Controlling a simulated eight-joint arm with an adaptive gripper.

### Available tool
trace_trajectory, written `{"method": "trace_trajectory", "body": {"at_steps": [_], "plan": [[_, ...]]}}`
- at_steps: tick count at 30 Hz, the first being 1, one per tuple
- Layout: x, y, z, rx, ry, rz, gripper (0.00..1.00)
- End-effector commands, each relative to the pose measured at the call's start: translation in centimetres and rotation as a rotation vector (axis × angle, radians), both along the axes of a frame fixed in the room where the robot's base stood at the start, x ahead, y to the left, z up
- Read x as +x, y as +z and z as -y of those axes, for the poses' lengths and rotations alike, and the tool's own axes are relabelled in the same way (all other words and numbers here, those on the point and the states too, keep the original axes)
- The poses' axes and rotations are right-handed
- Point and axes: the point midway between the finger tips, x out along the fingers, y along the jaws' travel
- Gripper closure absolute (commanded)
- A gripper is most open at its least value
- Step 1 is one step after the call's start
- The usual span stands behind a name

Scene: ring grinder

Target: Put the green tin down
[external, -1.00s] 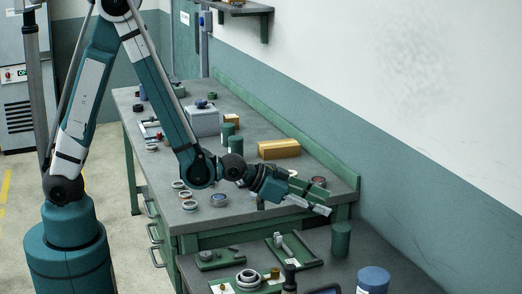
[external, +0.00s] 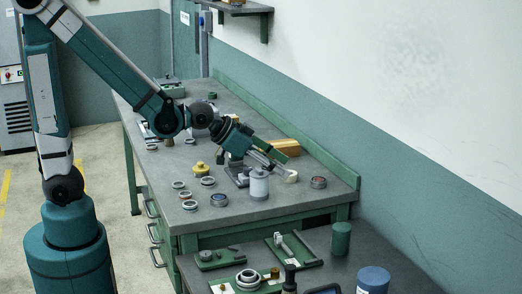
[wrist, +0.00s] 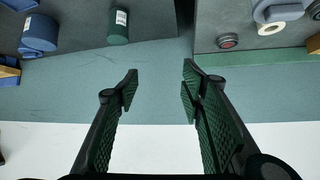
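A dark green tin (external: 341,238) stands upright on the nearer table, close to the wall edge. In the wrist view it also shows (wrist: 118,27), with a white label, beyond and to the left of the fingers. My gripper (external: 285,162) is above the back bench, well apart from that tin. In the wrist view my gripper (wrist: 159,85) has its two fingers spread with nothing between them. My arm covers part of the bench behind it, so anything standing there is hidden.
A blue tin (external: 373,280) stands at the nearer table's front right. On the bench, a grey-white canister (external: 259,185), a pale ring (external: 291,176) and a round reddish-topped piece (external: 318,182) lie below my gripper. A yellow piece (external: 201,170) and several rings are left. The wall bounds the right.

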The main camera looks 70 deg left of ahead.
Motion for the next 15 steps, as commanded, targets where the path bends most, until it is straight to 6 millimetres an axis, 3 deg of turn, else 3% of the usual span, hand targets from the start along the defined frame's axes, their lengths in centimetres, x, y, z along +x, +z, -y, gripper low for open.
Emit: {"method": "trace_trajectory", "body": {"at_steps": [15], "plan": [[-7.9, 3.1, -4.9, 0.003, 0.073, -0.101, 0.61]]}}
